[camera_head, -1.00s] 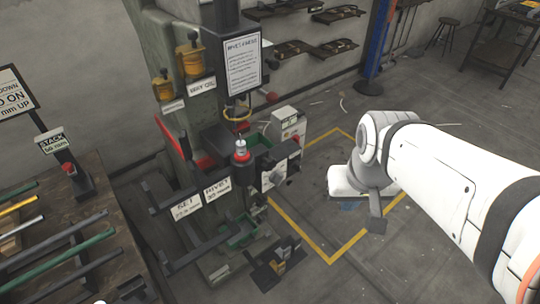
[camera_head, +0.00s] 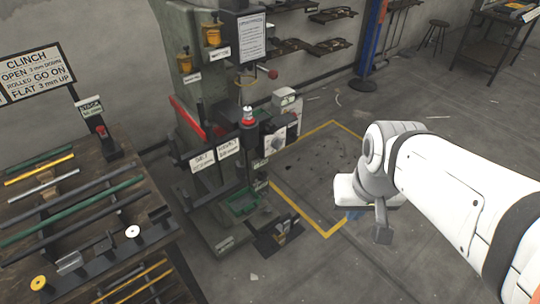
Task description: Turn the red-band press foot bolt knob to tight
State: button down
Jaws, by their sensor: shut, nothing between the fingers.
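The press (camera_head: 195,75) stands in the middle left of the head view, a grey-green column with a slanted red band (camera_head: 188,116) on its left side. Its red-topped post (camera_head: 247,117) rises in front of the column, above a green tray (camera_head: 243,203) near the floor. A dark bracket with small yellowish parts (camera_head: 281,238) sits at the foot's right. I cannot tell which part is the foot bolt knob at this size. My gripper (camera_head: 382,236) is shut and empty, pointing down over the floor to the right of the press, apart from it.
A bench (camera_head: 95,215) with rods and round knobs fills the left, with a CLINCH sign (camera_head: 38,72) behind. A control box (camera_head: 280,135) juts from the press's right side. Yellow floor lines (camera_head: 312,222) edge open floor. A stool (camera_head: 434,35) and table (camera_head: 498,38) stand far right.

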aim_at(268, 210)
jog(key=z, duration=0.05)
jog(key=k, duration=0.4)
jog(key=u, duration=0.35)
jog(key=i, duration=1)
jog(key=z, duration=1.15)
jog(key=k, duration=0.8)
jog(key=u, duration=0.6)
jog(key=i, duration=1)
jog(key=u, duration=0.05)
